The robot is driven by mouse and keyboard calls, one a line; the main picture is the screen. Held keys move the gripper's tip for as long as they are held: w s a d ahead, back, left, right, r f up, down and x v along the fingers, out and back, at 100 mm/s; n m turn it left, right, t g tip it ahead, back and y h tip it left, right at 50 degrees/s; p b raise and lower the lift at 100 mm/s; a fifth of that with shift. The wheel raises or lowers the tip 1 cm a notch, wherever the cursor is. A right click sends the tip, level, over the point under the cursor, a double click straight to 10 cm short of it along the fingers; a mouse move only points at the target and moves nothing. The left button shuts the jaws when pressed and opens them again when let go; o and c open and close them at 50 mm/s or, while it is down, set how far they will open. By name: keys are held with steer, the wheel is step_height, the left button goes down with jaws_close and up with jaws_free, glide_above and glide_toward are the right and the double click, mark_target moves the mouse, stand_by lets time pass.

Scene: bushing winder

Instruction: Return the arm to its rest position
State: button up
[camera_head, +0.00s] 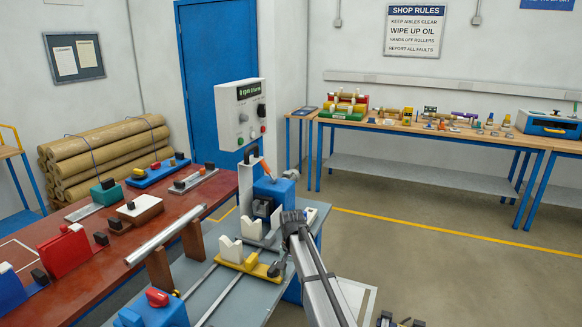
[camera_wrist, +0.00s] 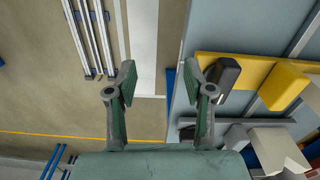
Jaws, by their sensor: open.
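My gripper (camera_wrist: 160,78) is open in the wrist view, with its two dark green-grey fingers apart and nothing between them. Beyond the gap are the floor and a white floor stripe (camera_wrist: 143,50). In the head view my arm rises from the bottom edge, beside the grey winder bench; its fingers are hard to make out there. A yellow block (camera_head: 250,263) with a dark knob (camera_head: 276,268) sits on the bench close to my arm. In the wrist view the yellow block (camera_wrist: 285,85) and the knob (camera_wrist: 228,72) lie just right of my right-hand finger, seemingly apart from it.
The grey bench (camera_head: 230,300) carries rails, white V-shaped supports (camera_head: 231,250) and a control box (camera_head: 240,114) on a post. A red-brown table (camera_head: 75,230) stands left. Silver rods (camera_wrist: 90,35) lie upper left in the wrist view. Open floor (camera_head: 430,260) extends right.

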steer(key=s+d+f+n, duration=0.1)
steer(key=s+d+f, duration=0.5)
steer(key=s, duration=0.4)
steer(key=s+d+f+n, duration=0.1)
steer(key=s+d+f, duration=0.45)
steer(key=s, duration=0.45)
steer(key=s+d+f+n, duration=0.1)
steer(key=s+d+f, duration=0.5)
steer(key=s, duration=0.5)
steer(key=s+f+g, duration=0.3)
steer(key=s+f, duration=0.6)
steer(key=s, duration=0.5)
steer(key=s+f+g, duration=0.3)
steer(key=s+f, duration=0.5)
steer(key=s, duration=0.6)
steer(key=shift+s+d+f+g, duration=0.2)
steer(key=shift+d+f+g, duration=0.05)
steer(key=shift+f+g, duration=0.15)
